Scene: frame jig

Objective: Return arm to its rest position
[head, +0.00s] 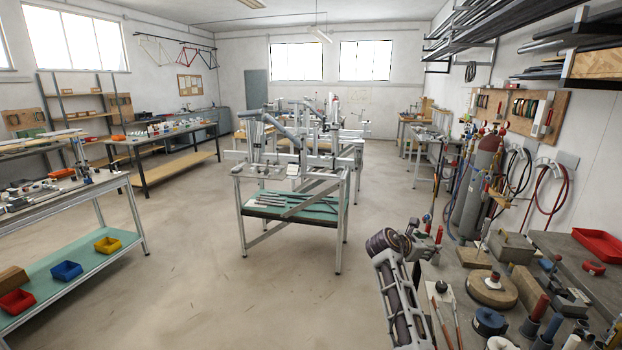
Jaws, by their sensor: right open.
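My right arm (398,300) comes up from the bottom, right of centre, in the head view. It is bent at a dark rounded joint. My right gripper (424,246) is small and partly lost against the cluttered bench behind it. It is open and I see nothing held in it. My left arm and left gripper are out of view.
A workbench (556,240) with clamps, a round wooden block (492,289), tools and a red tray (600,246) lies close on the right. A frame jig stand (290,190) stands mid-room. A table (65,208) stands left. Floor (220,290) between them is clear.

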